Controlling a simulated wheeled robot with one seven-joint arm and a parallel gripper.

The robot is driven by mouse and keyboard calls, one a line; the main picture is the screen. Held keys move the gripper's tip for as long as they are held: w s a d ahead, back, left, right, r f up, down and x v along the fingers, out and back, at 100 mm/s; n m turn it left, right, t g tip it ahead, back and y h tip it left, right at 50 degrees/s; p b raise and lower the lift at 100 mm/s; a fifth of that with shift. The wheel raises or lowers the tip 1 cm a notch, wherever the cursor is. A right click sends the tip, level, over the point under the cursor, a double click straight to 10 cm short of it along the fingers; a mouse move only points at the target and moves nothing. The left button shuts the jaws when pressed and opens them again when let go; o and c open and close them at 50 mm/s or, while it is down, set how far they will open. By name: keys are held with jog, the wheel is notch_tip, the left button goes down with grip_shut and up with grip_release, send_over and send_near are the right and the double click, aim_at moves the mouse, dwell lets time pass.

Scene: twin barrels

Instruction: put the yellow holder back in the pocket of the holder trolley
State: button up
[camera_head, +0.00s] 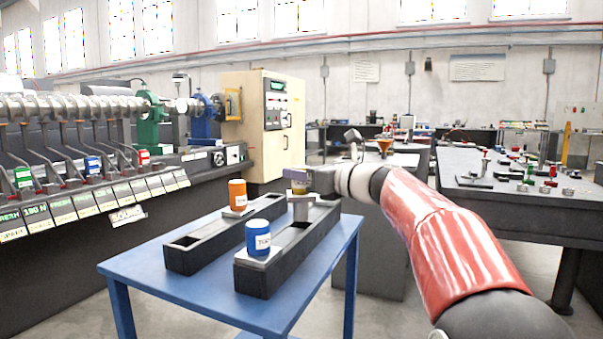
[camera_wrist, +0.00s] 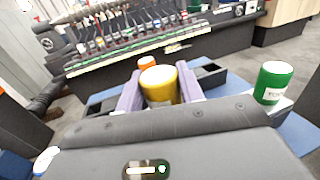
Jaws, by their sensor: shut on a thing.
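The yellow holder (camera_wrist: 160,87) is a short cylinder between the two fingers of my gripper (camera_wrist: 160,90) in the wrist view. My gripper (camera_head: 299,182) is shut on it, above the right dark trough (camera_head: 262,280) of the blue holder trolley (camera_head: 140,273). In the head view only part of the yellow holder (camera_head: 299,187) shows, the rest being hidden by the gripper. A light grey block (camera_head: 301,209) shows just under it. I cannot tell whether the holder touches that block or which pocket lies below.
An orange holder (camera_head: 238,195) stands at the left trough (camera_head: 190,257). A blue holder (camera_head: 259,237) stands on the near end of the right trough. A green holder (camera_wrist: 272,82) stands right of the gripper in the wrist view. A dark workbench (camera_head: 520,180) is to the right.

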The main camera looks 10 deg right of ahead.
aim_at(302, 199)
jog(key=shift+f+b, duration=2.2)
jog(key=shift+f, duration=0.7)
jog(key=o, duration=1.2)
jog(key=shift+o, duration=0.2)
jog(key=shift+f, duration=0.15)
jog(key=v, duration=0.8)
